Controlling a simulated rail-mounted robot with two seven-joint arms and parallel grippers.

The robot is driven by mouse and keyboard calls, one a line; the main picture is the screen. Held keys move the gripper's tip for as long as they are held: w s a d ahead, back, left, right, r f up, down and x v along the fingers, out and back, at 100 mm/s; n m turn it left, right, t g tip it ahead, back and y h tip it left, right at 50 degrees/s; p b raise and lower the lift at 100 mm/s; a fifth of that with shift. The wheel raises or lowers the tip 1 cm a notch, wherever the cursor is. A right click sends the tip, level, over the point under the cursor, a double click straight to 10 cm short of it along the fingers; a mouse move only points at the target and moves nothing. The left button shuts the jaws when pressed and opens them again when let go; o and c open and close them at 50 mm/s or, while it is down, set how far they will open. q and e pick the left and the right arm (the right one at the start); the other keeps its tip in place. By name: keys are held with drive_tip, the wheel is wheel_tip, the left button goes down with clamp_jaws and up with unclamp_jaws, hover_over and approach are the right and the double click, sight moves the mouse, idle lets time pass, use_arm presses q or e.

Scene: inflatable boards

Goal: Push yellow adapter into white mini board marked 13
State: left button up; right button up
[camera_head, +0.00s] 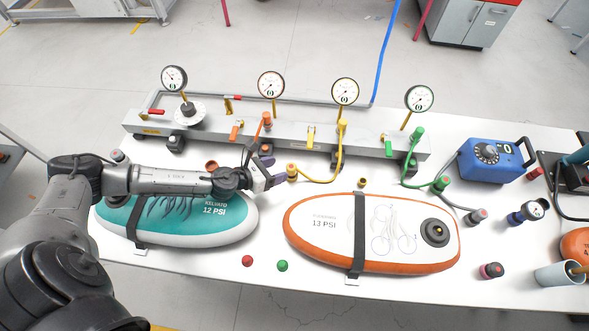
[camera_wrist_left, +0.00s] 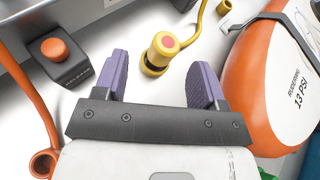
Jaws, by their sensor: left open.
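The yellow adapter (camera_head: 292,171) lies on the table on the end of a yellow hose, just right of my left gripper (camera_head: 271,171). In the left wrist view the adapter (camera_wrist_left: 160,56), with a reddish end, shows between and slightly beyond the purple fingers of my open gripper (camera_wrist_left: 162,66). Neither finger seems to touch it. The white mini board (camera_head: 340,220) with an orange rim reads 13 PSI and lies strapped on the table to the right. Its black round valve (camera_head: 435,232) is at its right end. My right gripper is out of view.
A manifold (camera_head: 280,133) with several gauges and coloured levers runs along the back. A teal board (camera_head: 225,232) lies under my left arm. Green hose adapter (camera_head: 441,183), blue pump unit (camera_head: 490,159), and red (camera_head: 247,261) and green (camera_head: 282,266) caps are around. A black-and-orange button box (camera_wrist_left: 62,60) stands nearby.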

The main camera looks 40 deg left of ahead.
sight(291, 171)
use_arm(q)
drive_tip(key=shift+s+d+m, duration=0.15)
drive_tip(key=shift+m, duration=0.45)
drive_tip(key=shift+w+d+m, duration=0.2)
drive_tip(key=shift+m, duration=0.2)
drive_tip(key=shift+x, duration=3.7)
drive_tip(key=shift+s+f, duration=0.1)
drive_tip(key=c, duration=1)
